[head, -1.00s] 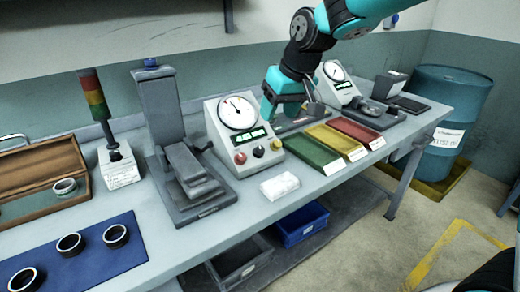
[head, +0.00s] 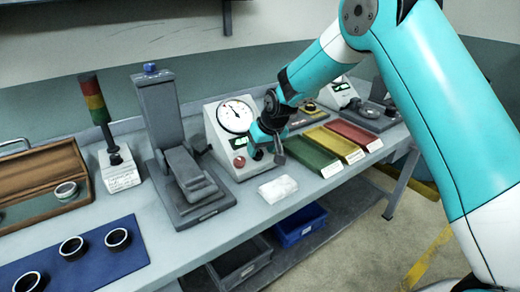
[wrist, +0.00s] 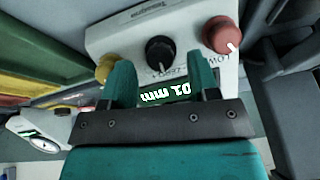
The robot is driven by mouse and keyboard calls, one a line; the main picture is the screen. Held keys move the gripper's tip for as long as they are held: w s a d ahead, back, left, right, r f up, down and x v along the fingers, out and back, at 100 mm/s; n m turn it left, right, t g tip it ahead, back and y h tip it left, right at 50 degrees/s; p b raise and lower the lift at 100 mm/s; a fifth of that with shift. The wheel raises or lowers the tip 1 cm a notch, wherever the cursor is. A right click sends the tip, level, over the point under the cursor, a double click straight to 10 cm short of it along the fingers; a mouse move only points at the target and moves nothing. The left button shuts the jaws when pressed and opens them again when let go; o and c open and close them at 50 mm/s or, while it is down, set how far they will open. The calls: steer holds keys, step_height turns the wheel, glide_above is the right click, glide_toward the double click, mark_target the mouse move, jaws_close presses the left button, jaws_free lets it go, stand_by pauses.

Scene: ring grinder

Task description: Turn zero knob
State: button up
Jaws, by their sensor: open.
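The gauge box (head: 215,128) with a white round dial stands at the middle of the bench. In the wrist view its panel shows a black knob (wrist: 159,50) in the middle, a red knob (wrist: 222,35) to the right and a yellow knob (wrist: 106,67) to the left. The label by the black knob looks like "ZERO", upside down. My gripper (wrist: 160,75) is open and empty, its fingers pointing at the panel on either side of the black knob's line. I cannot tell whether they reach around it. In the head view my gripper (head: 268,150) hides much of the panel.
A grey dial stand (head: 160,110) is left of the gauge box. A white block (head: 278,189) lies in front of it. Green (head: 312,158), yellow (head: 335,143) and red (head: 357,132) trays are to the right. A blue mat (head: 110,265) with dark rings is front left.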

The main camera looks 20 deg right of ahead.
steer(key=shift+x, duration=0.9)
steer(key=shift+c, duration=0.5)
steer(key=c, duration=0.8)
steer(key=shift+a+f+n+b, duration=0.1)
steer(key=shift+n+b, duration=0.35)
steer(key=shift+n, duration=0.35)
steer(key=shift+n+h, duration=0.3)
steer(key=shift+n, duration=0.3)
steer(key=o, duration=0.9)
